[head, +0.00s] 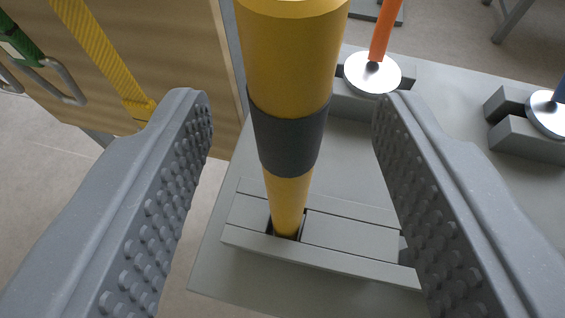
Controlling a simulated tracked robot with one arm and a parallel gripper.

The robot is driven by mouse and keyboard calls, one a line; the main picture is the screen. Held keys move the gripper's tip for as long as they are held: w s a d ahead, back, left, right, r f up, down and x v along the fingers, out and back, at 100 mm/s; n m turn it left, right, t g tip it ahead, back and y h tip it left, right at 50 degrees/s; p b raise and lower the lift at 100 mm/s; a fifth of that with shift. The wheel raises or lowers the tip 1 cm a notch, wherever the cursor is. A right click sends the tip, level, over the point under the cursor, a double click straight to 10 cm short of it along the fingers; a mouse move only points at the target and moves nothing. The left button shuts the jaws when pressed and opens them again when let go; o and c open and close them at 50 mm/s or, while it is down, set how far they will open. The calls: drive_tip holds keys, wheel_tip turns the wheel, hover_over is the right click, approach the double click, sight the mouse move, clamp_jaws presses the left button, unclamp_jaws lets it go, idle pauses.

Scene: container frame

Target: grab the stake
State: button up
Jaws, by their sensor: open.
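The stake (290,140) is a thick yellow post with a dark grey band around its middle. It stands in a square opening of a grey slotted holder (345,236) on a grey platform; its top runs out of the picture's upper edge. My gripper (290,105) is open. Its two grey studded fingers stand to the left and right of the stake, with a clear gap on each side, and neither touches it. The stake's lower end is hidden in the holder.
An orange rod with a silver disc (372,73) stands in a holder behind right. Another silver disc with a blue rod (548,112) is at the right edge. A wooden panel (165,50) with yellow and green straps and metal hooks is at left.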

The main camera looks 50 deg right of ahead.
drive_tip(key=shift+x, duration=2.55)
drive_tip(key=shift+w+a, duration=0.15)
drive_tip(key=shift+a, duration=0.05)
clamp_jaws()
